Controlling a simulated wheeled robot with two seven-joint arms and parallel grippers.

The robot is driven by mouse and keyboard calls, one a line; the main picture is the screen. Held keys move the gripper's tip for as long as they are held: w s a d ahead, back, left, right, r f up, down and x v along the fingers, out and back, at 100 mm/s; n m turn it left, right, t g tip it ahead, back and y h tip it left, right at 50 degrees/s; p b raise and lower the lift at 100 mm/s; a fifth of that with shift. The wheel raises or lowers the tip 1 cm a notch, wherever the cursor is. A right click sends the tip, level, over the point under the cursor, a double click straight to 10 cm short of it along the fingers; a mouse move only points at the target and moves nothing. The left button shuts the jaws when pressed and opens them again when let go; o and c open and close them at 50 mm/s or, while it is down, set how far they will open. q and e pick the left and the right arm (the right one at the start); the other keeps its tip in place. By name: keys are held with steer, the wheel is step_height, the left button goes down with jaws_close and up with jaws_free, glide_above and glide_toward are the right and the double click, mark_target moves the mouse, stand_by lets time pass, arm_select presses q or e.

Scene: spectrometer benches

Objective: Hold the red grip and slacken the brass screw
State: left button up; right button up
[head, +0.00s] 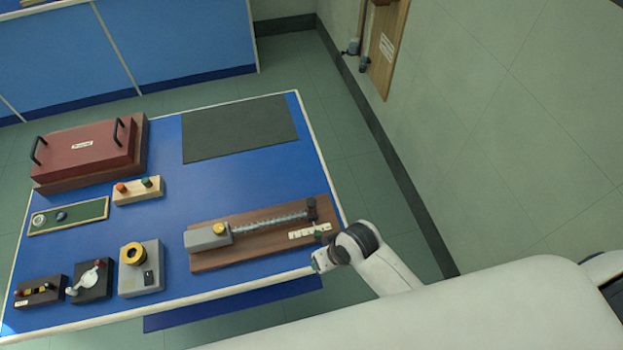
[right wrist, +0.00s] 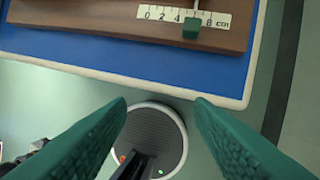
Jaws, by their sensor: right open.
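My right gripper (head: 322,261) is at the table's front right corner. In the right wrist view its two green fingers (right wrist: 160,103) are spread, with nothing between them, over the floor just off the table edge. My left gripper is not in view. At the table's front left, a small black block (head: 40,291) carries small red and yellow parts. Beside it, a black block with a pale disc (head: 92,279) has a small red tip. These parts are too small to tell whether they are the red grip or the brass screw.
A wooden board (head: 205,262) with a coiled spring and centimetre scale (right wrist: 185,15) lies nearest my right gripper; a green block (right wrist: 190,28) sits at the scale. A grey box with yellow ring (head: 140,281), red case (head: 85,150) and dark mat (head: 240,130) share the table.

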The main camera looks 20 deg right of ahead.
steer(key=w+a+r, duration=0.4)
steer(key=m+g+h+p, duration=0.2)
steer(key=p, duration=0.1)
glide_toward(311, 202)
step_height(311, 202, down, 6)
steer(key=shift+w+r, duration=0.1)
steer(key=shift+w, duration=0.05)
step_height(311, 202, down, 6)
steer(key=b, duration=0.5)
steer(key=shift+a, duration=0.1)
steer(key=shift+f+b, duration=0.5)
steer(key=shift+b, duration=0.25)
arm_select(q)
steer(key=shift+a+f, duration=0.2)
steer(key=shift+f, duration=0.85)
arm_select(e)
steer(key=shift+r, duration=0.1)
jaws_close()
